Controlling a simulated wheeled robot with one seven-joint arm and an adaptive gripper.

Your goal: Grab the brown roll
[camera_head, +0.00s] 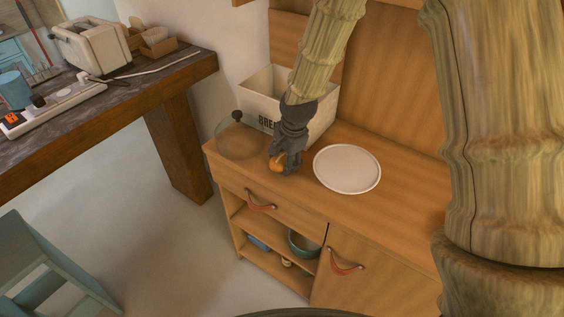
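A small orange-brown roll (276,164) sits on the wooden cabinet top (392,213), near its front edge. My gripper (284,166) comes down on it from above, and its dark fingers are around or right beside the roll. The fingers hide part of the roll. I cannot tell whether they press on it, or whether the roll is lifted off the wood.
A white round plate (347,169) lies just right of the gripper. A cream bread bin (262,90) stands behind. A clear dome with a dark knob (237,117) is to the left. Leather pulls (345,262) hang on the cabinet front. The cabinet top is clear right of the plate.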

